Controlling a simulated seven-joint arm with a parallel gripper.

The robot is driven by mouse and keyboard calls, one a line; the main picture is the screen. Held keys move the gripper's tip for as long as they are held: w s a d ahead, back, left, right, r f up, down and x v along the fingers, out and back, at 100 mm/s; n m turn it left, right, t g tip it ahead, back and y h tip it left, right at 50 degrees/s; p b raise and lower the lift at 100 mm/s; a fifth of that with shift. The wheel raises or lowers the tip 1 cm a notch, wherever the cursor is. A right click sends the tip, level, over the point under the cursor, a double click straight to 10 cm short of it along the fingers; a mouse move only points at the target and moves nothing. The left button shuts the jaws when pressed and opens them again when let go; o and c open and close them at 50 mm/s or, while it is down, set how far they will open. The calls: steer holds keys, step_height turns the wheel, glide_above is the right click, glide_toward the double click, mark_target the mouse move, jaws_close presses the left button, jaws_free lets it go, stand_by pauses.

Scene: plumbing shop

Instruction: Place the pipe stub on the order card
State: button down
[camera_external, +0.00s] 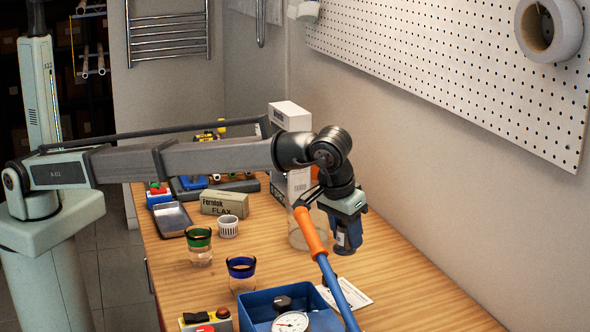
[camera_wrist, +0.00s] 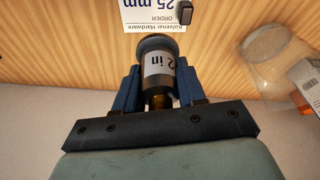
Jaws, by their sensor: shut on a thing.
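My gripper (camera_external: 347,238) points down above the right part of the bench. In the wrist view my gripper (camera_wrist: 159,82) is shut on the pipe stub (camera_wrist: 157,63), a dark cylinder with a white label reading "2 in", partly cut off. The stub is between the blue fingers and also shows in the external view (camera_external: 345,243). The white order card (camera_external: 348,292) lies on the bench, partly hidden by a blue handle. In the wrist view the order card (camera_wrist: 150,14) is beyond the stub's end and reads "25 mm"; the stub seems held above the bench.
A small dark block (camera_wrist: 185,12) shows at the card's edge. A clear jar (camera_external: 303,238) stands left of my gripper. A blue tray (camera_external: 262,301) with a gauge (camera_external: 291,323) and an orange-and-blue-handled tool (camera_external: 311,232) are in front. Two glasses stand left. Bench to the right is clear.

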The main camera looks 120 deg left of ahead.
mark_target(339, 249)
steer(key=shift+f, duration=5.5)
steer(key=shift+f, duration=0.1)
steer(key=c, duration=0.9)
jaws_free()
steer(key=shift+f, duration=0.1)
steer(key=v, duration=1.2)
steer(key=shift+a, duration=0.1)
